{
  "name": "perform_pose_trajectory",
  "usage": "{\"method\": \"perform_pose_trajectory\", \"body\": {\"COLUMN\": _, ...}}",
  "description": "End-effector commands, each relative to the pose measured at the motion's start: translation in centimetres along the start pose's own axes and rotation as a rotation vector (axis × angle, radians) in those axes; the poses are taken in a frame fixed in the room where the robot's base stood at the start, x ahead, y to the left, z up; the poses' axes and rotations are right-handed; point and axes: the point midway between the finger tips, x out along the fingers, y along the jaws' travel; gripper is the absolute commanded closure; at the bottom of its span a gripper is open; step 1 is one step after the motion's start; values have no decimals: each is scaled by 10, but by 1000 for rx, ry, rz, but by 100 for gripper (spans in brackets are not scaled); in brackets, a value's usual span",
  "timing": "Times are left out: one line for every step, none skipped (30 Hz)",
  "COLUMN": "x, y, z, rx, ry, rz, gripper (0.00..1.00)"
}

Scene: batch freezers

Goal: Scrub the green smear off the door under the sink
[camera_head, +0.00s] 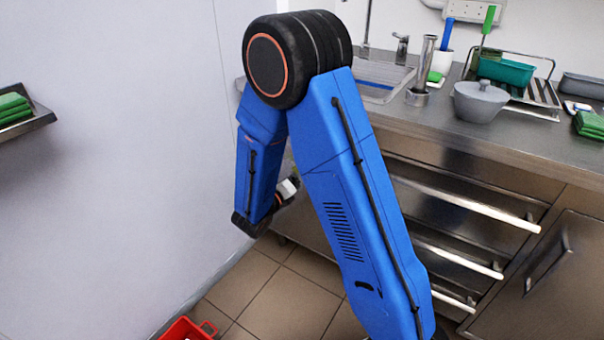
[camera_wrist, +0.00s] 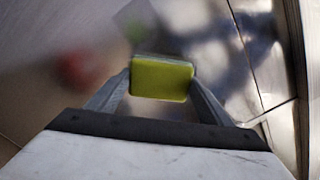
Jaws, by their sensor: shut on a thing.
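In the wrist view my gripper (camera_wrist: 162,82) is shut on a yellow-green sponge (camera_wrist: 162,78), one jaw on each side of it. A steel surface (camera_wrist: 220,50) with blurred reflections lies beyond the sponge; I cannot tell whether they touch. In the head view the sink (camera_head: 380,80) is set in the counter behind my arm. My blue arm hides most of the front under the sink, the sponge and the gripper jaws there.
A red crate (camera_head: 188,329) stands on the floor at lower left. Drawers with bar handles (camera_head: 465,205) stick out slightly right of my arm. A wall shelf (camera_head: 42,118) holds green cloths. The counter (camera_head: 450,130) carries a grey pot (camera_head: 480,102) and a dish rack (camera_head: 540,97).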

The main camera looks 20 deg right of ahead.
Motion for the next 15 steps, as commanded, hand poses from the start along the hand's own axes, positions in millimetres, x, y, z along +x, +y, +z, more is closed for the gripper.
{"method": "perform_pose_trajectory", "body": {"x": 1, "y": 3, "z": 3, "rx": 2, "ry": -1, "rz": 0, "gripper": 48}}
{"method": "perform_pose_trajectory", "body": {"x": 1, "y": 4, "z": 5, "rx": 2, "ry": -1, "rz": 0, "gripper": 48}}
{"method": "perform_pose_trajectory", "body": {"x": 1, "y": 6, "z": 7, "rx": 2, "ry": -1, "rz": 0, "gripper": 48}}
{"method": "perform_pose_trajectory", "body": {"x": 1, "y": 8, "z": 9, "rx": 1, "ry": -1, "rz": 0, "gripper": 48}}
{"method": "perform_pose_trajectory", "body": {"x": 2, "y": 9, "z": 10, "rx": 1, "ry": -1, "rz": 0, "gripper": 48}}
{"method": "perform_pose_trajectory", "body": {"x": 2, "y": 11, "z": 12, "rx": 1, "ry": -1, "rz": 0, "gripper": 48}}
{"method": "perform_pose_trajectory", "body": {"x": 2, "y": 13, "z": 14, "rx": 1, "ry": -1, "rz": 0, "gripper": 47}}
{"method": "perform_pose_trajectory", "body": {"x": 2, "y": 14, "z": 16, "rx": 2, "ry": -1, "rz": 0, "gripper": 47}}
{"method": "perform_pose_trajectory", "body": {"x": 3, "y": 16, "z": 18, "rx": 2, "ry": -1, "rz": 0, "gripper": 50}}
{"method": "perform_pose_trajectory", "body": {"x": 3, "y": 18, "z": 20, "rx": 2, "ry": -1, "rz": 0, "gripper": 51}}
{"method": "perform_pose_trajectory", "body": {"x": 3, "y": 19, "z": 21, "rx": 2, "ry": -1, "rz": 1, "gripper": 51}}
{"method": "perform_pose_trajectory", "body": {"x": 3, "y": 20, "z": 23, "rx": 2, "ry": -1, "rz": 0, "gripper": 51}}
{"method": "perform_pose_trajectory", "body": {"x": 4, "y": 21, "z": 24, "rx": 2, "ry": -1, "rz": 0, "gripper": 51}}
{"method": "perform_pose_trajectory", "body": {"x": 4, "y": 22, "z": 25, "rx": 3, "ry": -1, "rz": 0, "gripper": 51}}
{"method": "perform_pose_trajectory", "body": {"x": 4, "y": 22, "z": 25, "rx": 2, "ry": -1, "rz": 0, "gripper": 51}}
